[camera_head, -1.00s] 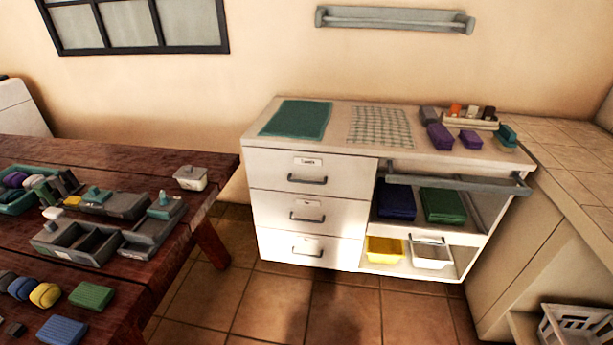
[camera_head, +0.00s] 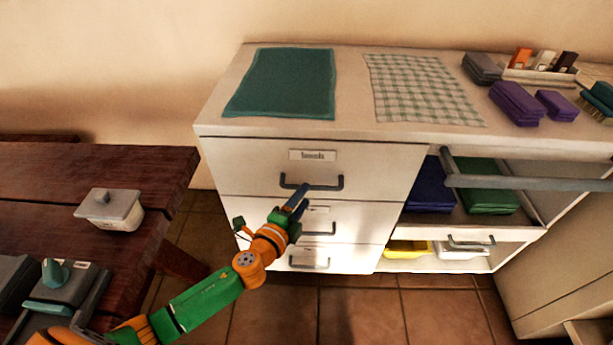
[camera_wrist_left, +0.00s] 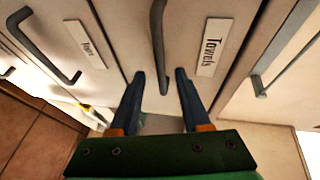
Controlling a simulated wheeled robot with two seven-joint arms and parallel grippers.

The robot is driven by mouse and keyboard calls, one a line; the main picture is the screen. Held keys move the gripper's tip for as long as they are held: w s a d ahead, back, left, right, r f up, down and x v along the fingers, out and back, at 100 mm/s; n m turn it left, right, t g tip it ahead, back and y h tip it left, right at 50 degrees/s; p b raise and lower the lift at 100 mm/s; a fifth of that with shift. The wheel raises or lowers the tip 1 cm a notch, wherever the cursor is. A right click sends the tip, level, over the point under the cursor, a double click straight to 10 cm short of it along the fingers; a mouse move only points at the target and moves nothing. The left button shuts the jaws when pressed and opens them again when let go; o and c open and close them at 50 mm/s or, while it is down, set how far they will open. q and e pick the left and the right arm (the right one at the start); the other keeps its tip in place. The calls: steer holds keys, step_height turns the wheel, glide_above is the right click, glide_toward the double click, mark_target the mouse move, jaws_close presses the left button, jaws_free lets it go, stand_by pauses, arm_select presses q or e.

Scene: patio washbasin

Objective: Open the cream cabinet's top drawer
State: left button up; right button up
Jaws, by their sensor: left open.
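The cream cabinet (camera_head: 222,131) stands against the wall. Its top drawer (camera_head: 245,165) looks shut, with a label and a dark bar handle (camera_head: 330,188). My left gripper (camera_head: 299,201) is open, just in front of this handle, its fingers partly overlapping it in the head view. In the left wrist view the handle (camera_wrist_left: 157,45) runs between the two open fingertips of my left gripper (camera_wrist_left: 160,78), beside a "Towels" label (camera_wrist_left: 215,47). I cannot tell whether the fingers touch it. My right gripper is out of view.
Two lower drawers with similar handles sit below. A grey rail (camera_head: 530,183) crosses the open shelves at right. Cloths and purple blocks (camera_head: 516,102) lie on the cabinet top.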

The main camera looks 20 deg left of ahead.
mark_target(312, 189)
arm_select(q)
steer(key=b+x, duration=0.1)
steer(key=x, duration=0.4)
steer(key=shift+w+d, duration=0.2)
steer(key=shift+d, duration=0.05)
jaws_close()
stand_by(1.1)
